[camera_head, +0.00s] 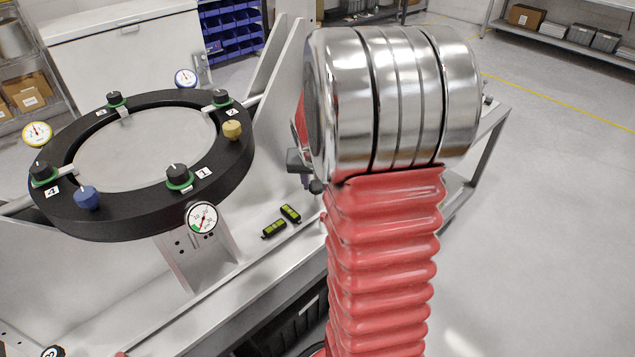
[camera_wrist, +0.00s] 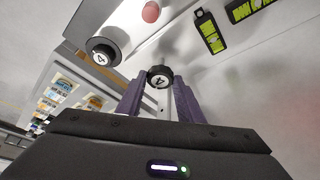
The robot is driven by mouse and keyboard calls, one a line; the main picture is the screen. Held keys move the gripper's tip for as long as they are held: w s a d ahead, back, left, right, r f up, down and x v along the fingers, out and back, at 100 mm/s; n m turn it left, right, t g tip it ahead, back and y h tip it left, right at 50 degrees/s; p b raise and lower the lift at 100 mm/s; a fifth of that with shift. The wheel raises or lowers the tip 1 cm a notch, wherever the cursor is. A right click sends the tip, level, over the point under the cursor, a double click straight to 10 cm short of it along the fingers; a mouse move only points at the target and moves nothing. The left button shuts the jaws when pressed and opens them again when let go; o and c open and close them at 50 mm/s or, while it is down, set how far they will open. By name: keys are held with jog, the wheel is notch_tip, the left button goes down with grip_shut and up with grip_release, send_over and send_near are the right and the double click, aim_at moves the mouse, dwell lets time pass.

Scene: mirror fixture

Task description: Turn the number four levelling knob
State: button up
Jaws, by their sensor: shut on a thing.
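In the wrist view my gripper (camera_wrist: 158,88) has its two purple fingers on either side of a black round knob (camera_wrist: 160,76) with a white face. The mark on that face looks like a rotated 4. The fingers are shut on this knob. Another black round knob (camera_wrist: 103,52) with a similar white-faced mark sits to its upper left, apart from the fingers. In the head view a black knob with a green base (camera_head: 43,173) stands by the label 4 on the ring's left side.
The black ring fixture (camera_head: 120,222) carries several knobs and dial gauges, including one gauge (camera_head: 201,217) at its front. Two green-and-black blocks (camera_head: 274,229) lie on the grey bench; they also show in the wrist view (camera_wrist: 209,32). A pink round piece (camera_wrist: 151,12) is near the top.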

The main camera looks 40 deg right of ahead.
jog(key=shift+w+a+m+g+h, duration=0.15)
jog(key=shift+m+g+h, duration=0.25)
jog(key=shift+m, duration=1.05)
jog(key=shift+w+a+m+g+h, duration=0.15)
jog(key=shift+m+g, duration=0.35)
jog(key=shift+m, duration=0.95)
jog(key=shift+d, duration=0.1)
jog(key=o, duration=1.1)
jog(key=shift+c, duration=0.2)
jog(key=shift+r, duration=0.1)
jog(key=v, duration=1.3)
jog(key=shift+r, duration=0.25)
